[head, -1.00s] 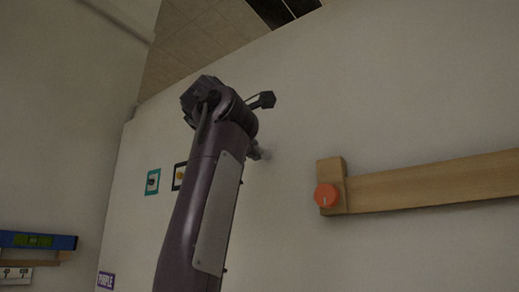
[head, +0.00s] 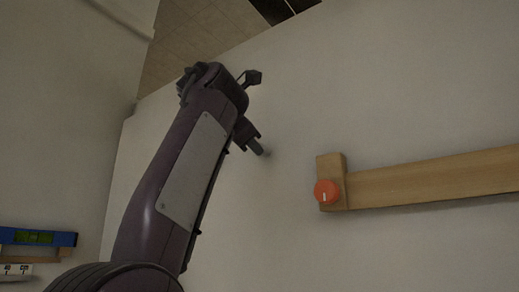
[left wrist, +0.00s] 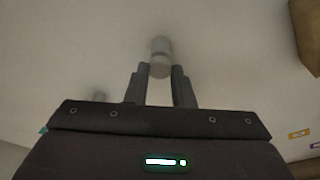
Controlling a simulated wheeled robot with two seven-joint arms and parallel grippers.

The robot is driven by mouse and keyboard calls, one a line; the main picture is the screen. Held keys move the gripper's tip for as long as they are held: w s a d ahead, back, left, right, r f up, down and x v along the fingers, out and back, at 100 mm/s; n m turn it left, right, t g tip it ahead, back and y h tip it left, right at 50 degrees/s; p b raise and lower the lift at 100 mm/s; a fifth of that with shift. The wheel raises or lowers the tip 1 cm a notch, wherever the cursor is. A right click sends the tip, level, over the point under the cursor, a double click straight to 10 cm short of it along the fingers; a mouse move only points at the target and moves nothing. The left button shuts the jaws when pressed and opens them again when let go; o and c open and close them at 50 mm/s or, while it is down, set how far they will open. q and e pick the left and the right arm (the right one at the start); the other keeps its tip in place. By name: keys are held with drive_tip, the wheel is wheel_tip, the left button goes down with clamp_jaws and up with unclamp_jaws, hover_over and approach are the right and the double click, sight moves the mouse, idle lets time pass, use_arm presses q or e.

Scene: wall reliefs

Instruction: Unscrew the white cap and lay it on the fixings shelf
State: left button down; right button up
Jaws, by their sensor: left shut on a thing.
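My left gripper (head: 258,149) reaches the pale wall near the middle of the head view. In the left wrist view its fingers (left wrist: 159,76) are shut on the white cap (left wrist: 159,69), a pale, short round piece. A greyer round stub (left wrist: 160,46) shows just beyond the cap, in line with it; I cannot tell whether the two still touch. In the head view the cap is hidden or too small to make out. I cannot identify the fixings shelf for sure. My right gripper is not in view.
At the lower left, a blue spirit level (head: 38,238) lies on a wooden ledge (head: 66,255). The wall between gripper and bar is bare.

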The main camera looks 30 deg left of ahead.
use_arm(q)
drive_tip(key=c, duration=1.5)
unclamp_jaws()
